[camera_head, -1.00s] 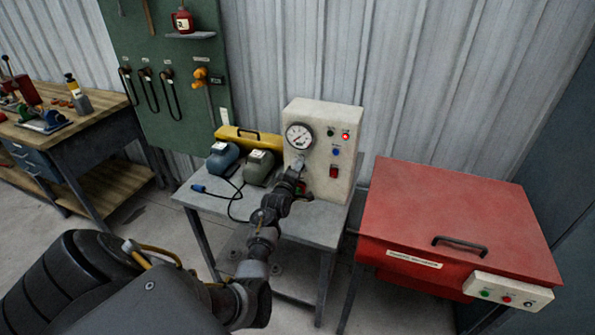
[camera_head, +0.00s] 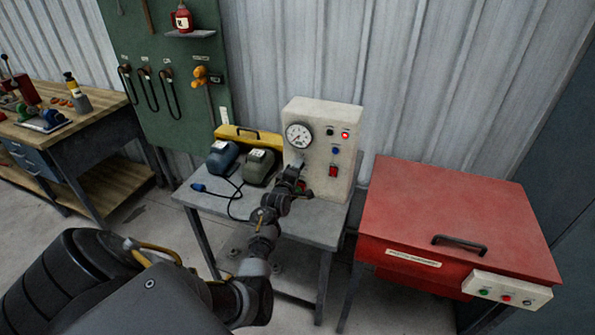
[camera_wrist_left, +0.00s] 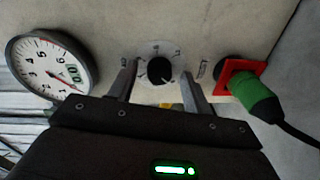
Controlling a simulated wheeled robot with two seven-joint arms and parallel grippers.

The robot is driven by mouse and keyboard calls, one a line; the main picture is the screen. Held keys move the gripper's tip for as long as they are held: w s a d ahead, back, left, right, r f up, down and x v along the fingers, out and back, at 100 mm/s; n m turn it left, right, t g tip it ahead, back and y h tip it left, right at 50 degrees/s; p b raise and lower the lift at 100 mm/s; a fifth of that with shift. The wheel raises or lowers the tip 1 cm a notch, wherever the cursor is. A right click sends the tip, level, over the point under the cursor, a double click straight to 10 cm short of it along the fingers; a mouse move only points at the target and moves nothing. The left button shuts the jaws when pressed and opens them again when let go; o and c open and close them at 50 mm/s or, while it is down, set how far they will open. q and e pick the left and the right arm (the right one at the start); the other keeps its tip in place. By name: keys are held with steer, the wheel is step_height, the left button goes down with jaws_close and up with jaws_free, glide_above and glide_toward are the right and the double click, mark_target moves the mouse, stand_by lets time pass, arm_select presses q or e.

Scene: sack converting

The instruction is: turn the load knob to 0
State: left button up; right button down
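The load knob (camera_wrist_left: 160,71) is a round black knob on a pale marked dial plate (camera_wrist_left: 146,54) in the left wrist view. Its setting is too small to read surely. My left gripper (camera_wrist_left: 160,82) is open, with one finger on each side of the knob and a gap to it. Whether the fingers touch the panel cannot be told. In the head view my left gripper (camera_head: 291,172) is in front of the cream control box (camera_head: 318,117) and hides the knob. My right gripper is not in view.
A round gauge (camera_wrist_left: 50,63) is left of the knob. A green plug (camera_wrist_left: 255,95) in a red socket (camera_wrist_left: 234,73) sits close on its right. The box stands on a grey table (camera_head: 315,228) with a blue unit (camera_head: 222,158). A red cabinet (camera_head: 450,210) stands to the right.

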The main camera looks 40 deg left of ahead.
arm_select(q)
steer(key=b+v, duration=0.1)
steer(key=v, duration=0.9)
steer(key=shift+s+d+b, duration=0.2)
steer(key=shift+s+b, duration=0.1)
steer(key=shift+s, duration=0.1)
